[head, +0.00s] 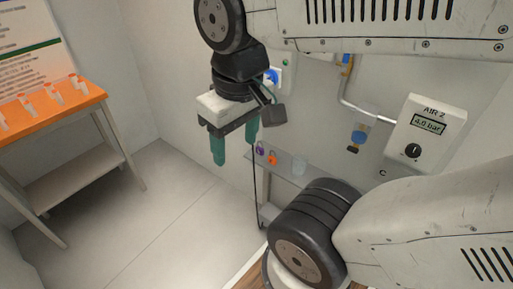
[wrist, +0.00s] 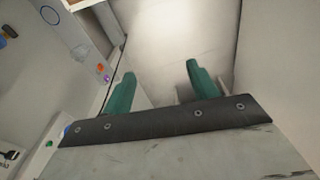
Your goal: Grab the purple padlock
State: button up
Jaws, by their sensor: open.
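In the head view the purple padlock (head: 260,150) is small and sits at the left end of a narrow grey shelf (head: 316,181) by the wall. My gripper (head: 235,148) is to the left of it in the picture, with its green fingers apart and nothing between them. In the wrist view the purple padlock (wrist: 106,78) is left of the left finger, outside the gap of my gripper (wrist: 160,75). Between the fingers only pale floor shows.
An orange padlock (head: 272,160) is beside the purple one, and a clear object (head: 298,167) is farther right. An AIR 2 gauge box (head: 424,135) is on the wall. An orange-topped table (head: 50,118) with several small bottles is at left. The floor between is clear.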

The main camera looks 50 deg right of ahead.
aim_at(260, 150)
jog(key=u, duration=1.55)
jog(key=i, duration=0.85)
jog(key=z, duration=2.65)
